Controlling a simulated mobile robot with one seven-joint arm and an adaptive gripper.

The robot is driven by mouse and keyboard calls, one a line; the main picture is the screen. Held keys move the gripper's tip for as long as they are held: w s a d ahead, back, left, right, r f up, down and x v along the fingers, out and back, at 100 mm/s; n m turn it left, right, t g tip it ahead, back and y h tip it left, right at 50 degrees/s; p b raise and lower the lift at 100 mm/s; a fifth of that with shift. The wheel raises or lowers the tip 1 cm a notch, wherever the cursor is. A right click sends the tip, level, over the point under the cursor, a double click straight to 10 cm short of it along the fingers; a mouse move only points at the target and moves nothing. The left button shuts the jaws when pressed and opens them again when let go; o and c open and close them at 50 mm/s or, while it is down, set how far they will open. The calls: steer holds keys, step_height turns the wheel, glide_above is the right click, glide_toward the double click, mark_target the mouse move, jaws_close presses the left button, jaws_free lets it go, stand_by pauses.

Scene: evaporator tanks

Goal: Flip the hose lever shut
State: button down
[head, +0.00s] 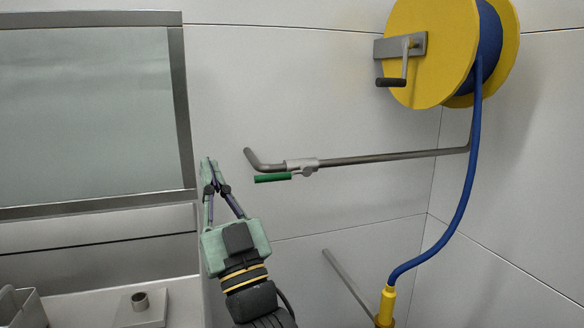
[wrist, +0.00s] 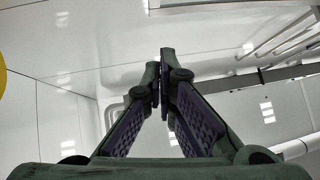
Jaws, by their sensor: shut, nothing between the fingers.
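The hose lever has a green handle (head: 272,178) and is mounted on a small metal valve (head: 303,166) on the grey wall pipe (head: 385,157). The handle points left from the valve, just below the pipe and roughly along it. My gripper (head: 209,162) is shut and empty, with its fingertips pointing up, to the left of the handle and apart from it in the picture. The fingers (wrist: 160,62) also meet at the tips in the wrist view. I cannot make out the lever in the wrist view.
A yellow reel (head: 432,52) with a crank hangs at upper right. Its blue hose (head: 464,200) runs down to a yellow nozzle (head: 387,302). A framed window (head: 85,110) is at left, above a ledge (head: 75,310). The wall between gripper and handle looks clear.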

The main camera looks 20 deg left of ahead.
steer(key=w+d+f+m+t+h+p, duration=0.1)
steer(key=w+d+f+m+h, duration=0.2)
steer(key=w+d, duration=0.6)
step_height(320, 180, down, 2)
steer(key=h, duration=0.3)
steer(key=shift+w+d+f+m, duration=0.2)
steer(key=shift+w+d+m, duration=0.1)
steer(key=shift+d, duration=0.05)
steer(key=shift+t, duration=0.3)
step_height(320, 180, up, 6)
steer(key=p, duration=0.4)
glide_above(283, 175)
steer(key=s, duration=0.4)
steer(key=shift+w+a+f, duration=0.1)
steer(key=shift+w+f, duration=0.15)
steer(key=shift+f, duration=0.95)
steer(key=shift+w+f, duration=0.2)
steer(key=shift+f, duration=1)
steer(key=shift+f+b, duration=0.1)
steer(key=shift+b, duration=0.25)
